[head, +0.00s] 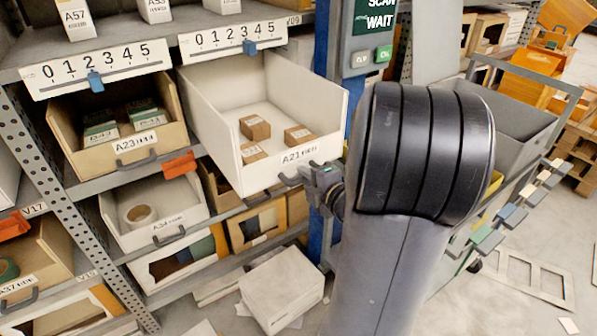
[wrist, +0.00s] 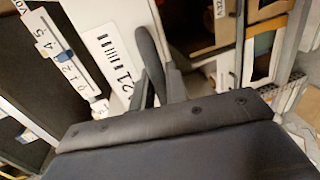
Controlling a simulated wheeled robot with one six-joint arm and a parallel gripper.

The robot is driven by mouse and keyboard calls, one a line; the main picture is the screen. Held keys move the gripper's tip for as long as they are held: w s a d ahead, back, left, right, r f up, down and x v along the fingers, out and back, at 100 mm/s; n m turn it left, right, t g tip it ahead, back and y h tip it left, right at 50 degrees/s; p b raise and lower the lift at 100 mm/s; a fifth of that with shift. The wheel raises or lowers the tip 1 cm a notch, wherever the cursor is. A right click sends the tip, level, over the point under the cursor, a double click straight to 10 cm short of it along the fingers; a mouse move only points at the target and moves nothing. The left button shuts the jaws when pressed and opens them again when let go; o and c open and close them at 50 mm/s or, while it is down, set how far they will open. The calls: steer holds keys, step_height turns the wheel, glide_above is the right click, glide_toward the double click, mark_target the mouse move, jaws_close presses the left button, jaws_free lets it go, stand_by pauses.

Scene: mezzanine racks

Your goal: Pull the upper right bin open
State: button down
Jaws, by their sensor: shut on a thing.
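The upper right bin (head: 322,110) is white, labelled A21, and stands pulled out well past the shelf front. Several small brown boxes lie inside it. Its dark handle (head: 290,180) is low on the front, and my gripper (head: 308,176) is at that handle, coming from the right. In the wrist view the bin's white front with its label (wrist: 108,50) is close, and the dark handle (wrist: 150,48) runs down between the fingers of my gripper (wrist: 158,88). The gripper is shut on the handle. Part of the grip is hidden by my own wrist.
Left of it, bin A23 (head: 75,140) sits in the shelf. Number scales with blue sliders (head: 95,82) run above both. A blue post (head: 327,60) with a screen stands right of the bin. A white box (head: 282,290) lies below; a grey cart (head: 515,100) stands right.

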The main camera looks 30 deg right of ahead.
steer(key=shift+s, duration=0.75)
steer(key=c, duration=1.5)
jaws_free()
steer(key=shift+p+v, duration=0.7)
steer(key=shift+v, duration=4.7)
steer(key=shift+w, duration=0.15)
